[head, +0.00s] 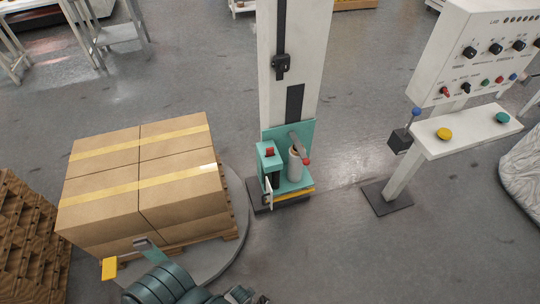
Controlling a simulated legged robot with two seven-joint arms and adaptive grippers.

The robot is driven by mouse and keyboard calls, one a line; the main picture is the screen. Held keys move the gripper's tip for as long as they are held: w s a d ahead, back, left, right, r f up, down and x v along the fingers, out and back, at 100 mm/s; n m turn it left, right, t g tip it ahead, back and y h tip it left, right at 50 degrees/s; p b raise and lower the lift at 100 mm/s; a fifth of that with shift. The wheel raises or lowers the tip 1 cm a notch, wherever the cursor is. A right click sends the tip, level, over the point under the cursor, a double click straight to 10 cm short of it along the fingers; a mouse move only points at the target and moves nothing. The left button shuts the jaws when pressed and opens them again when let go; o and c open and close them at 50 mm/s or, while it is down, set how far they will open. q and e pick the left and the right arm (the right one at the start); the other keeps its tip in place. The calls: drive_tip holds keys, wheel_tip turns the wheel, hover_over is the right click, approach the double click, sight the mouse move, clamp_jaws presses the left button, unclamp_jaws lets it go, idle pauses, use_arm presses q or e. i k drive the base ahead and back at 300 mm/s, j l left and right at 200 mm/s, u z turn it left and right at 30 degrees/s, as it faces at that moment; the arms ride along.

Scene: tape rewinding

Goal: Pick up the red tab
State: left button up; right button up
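A small red piece (269,152) stands on top of the teal box (268,162) of the carriage at the foot of the white mast. A second small red piece (307,161) is at the end of a grey arm beside a pale roll (295,166). I cannot tell for sure which one is the red tab. Dark parts that look like my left gripper (246,296) show at the bottom edge, well below the carriage and apart from it. They are partly cut off, and their opening is unclear. My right gripper is not in view.
Taped cardboard boxes (140,180) stand on a round turntable (237,225) at the left. A white mast (300,50) rises behind the carriage. A control panel (482,50) and a white stand (440,140) are at the right. The grey floor between carriage and stand is clear.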

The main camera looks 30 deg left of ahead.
sight(270, 151)
drive_tip(key=i+u, duration=0.3)
drive_tip(key=i, duration=1)
